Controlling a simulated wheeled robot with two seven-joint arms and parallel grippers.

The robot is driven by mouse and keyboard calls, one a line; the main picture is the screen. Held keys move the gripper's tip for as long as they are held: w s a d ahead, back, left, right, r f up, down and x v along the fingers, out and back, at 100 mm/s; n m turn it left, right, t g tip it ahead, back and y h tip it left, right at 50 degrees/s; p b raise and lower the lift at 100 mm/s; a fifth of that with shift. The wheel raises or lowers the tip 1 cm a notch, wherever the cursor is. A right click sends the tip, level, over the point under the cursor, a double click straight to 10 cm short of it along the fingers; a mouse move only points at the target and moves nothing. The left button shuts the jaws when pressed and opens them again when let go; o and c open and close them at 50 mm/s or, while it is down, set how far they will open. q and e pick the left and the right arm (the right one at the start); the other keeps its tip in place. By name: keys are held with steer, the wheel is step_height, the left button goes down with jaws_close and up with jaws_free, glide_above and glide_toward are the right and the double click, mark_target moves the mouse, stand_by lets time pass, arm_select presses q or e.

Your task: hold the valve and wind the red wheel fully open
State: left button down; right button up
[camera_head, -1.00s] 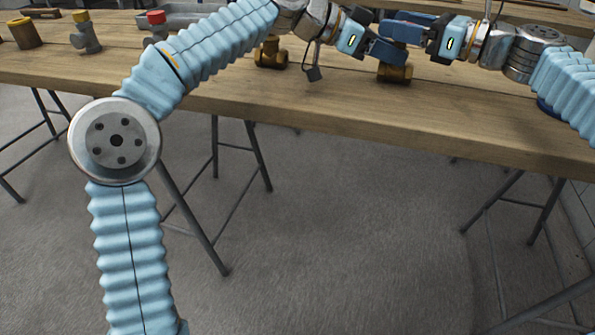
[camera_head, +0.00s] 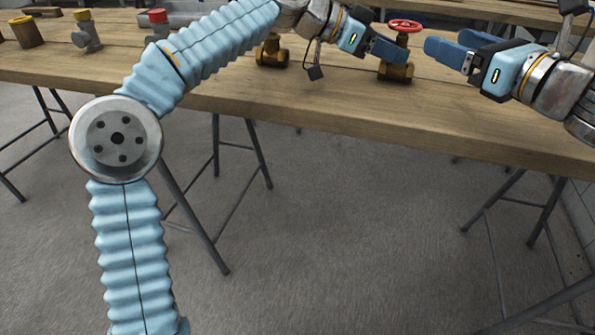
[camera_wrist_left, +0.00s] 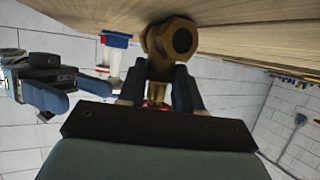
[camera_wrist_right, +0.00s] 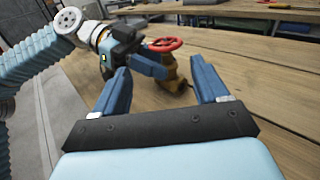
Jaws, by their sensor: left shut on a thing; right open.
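The brass valve (camera_head: 396,71) stands upright near the front edge of the wooden bench, with its red wheel (camera_head: 405,26) on top. My left gripper (camera_head: 388,48) is shut on the valve, its fingers on either side of the brass body (camera_wrist_left: 170,62) in the left wrist view. A bit of red shows beyond those fingers. My right gripper (camera_head: 449,44) is open and empty, to the right of the wheel and apart from it. In the right wrist view the wheel (camera_wrist_right: 163,45) and brass body (camera_wrist_right: 173,75) lie ahead, between and beyond the open fingers.
Another brass valve (camera_head: 271,52) stands on the bench (camera_head: 330,105) to the left, partly behind my left arm. A yellow-topped fitting (camera_head: 86,35) and a red-capped fitting (camera_head: 157,25) stand further left. The bench top right of the valve is mostly clear.

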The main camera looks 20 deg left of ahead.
steer(key=s+a+f+n+g+y, duration=0.1)
steer(key=s+a+n+g, duration=0.35)
steer(key=a, duration=0.35)
steer(key=s+a+f+n+g+y, duration=0.1)
steer(key=s+a+n+g, duration=0.2)
steer(key=s+a+n, duration=0.4)
steer(key=s+a+f+n+g+h, duration=0.1)
steer(key=s+a+f+g, duration=0.1)
steer(key=f, duration=0.5)
steer(key=s+a+f+n+g+h, duration=0.2)
steer(key=a+f+g, duration=0.1)
steer(key=f, duration=0.5)
steer(key=shift+s+g+h, duration=0.15)
steer(key=shift+g+h, duration=0.15)
steer(key=shift+g, duration=0.45)
